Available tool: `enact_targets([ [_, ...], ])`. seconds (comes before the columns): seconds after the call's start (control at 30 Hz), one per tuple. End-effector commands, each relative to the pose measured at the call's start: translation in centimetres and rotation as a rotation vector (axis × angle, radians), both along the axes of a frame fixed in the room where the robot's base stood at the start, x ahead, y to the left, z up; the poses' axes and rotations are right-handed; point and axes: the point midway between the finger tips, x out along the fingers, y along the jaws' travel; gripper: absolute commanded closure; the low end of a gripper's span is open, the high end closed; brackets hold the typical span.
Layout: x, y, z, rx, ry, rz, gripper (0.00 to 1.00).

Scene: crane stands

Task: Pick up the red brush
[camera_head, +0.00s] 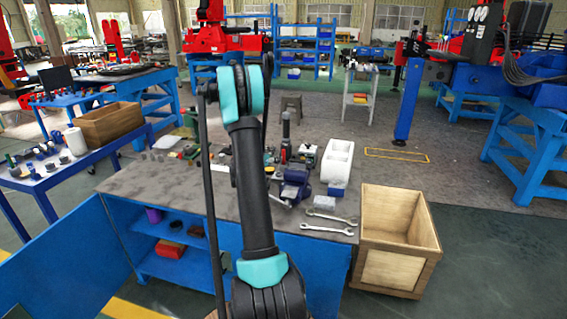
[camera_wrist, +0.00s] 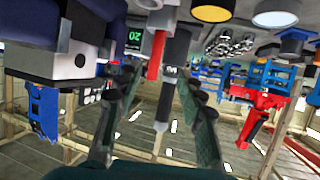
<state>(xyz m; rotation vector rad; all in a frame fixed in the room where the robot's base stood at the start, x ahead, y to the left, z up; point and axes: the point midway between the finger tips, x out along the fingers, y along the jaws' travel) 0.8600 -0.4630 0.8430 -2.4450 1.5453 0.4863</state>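A thin red upright piece (camera_head: 283,152) stands on the grey-topped workbench (camera_head: 150,185), beside a taller dark tool (camera_head: 286,128); it may be the red brush, but its bristles cannot be made out. In the wrist view, which looks upside down, a red cylinder (camera_wrist: 156,54) hangs from the upper edge, next to a black and grey tool (camera_wrist: 174,62). My gripper (camera_wrist: 158,85) has its two fingers spread, with these items seen between and beyond them. No contact shows. In the head view my arm hides the gripper.
A wooden crate (camera_head: 395,240) stands at the bench's right end. The bench top's left front is mostly clear.

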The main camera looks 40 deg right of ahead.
Motion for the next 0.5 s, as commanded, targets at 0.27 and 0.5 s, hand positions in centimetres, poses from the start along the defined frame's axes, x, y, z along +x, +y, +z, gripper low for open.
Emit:
enact_targets([
  [0.27, 1.5, -3.3, -1.4, 0.0, 0.0, -0.001, 0.61],
  [0.5, 1.8, -4.3, -1.8, 0.0, -0.001, 0.0, 0.61],
])
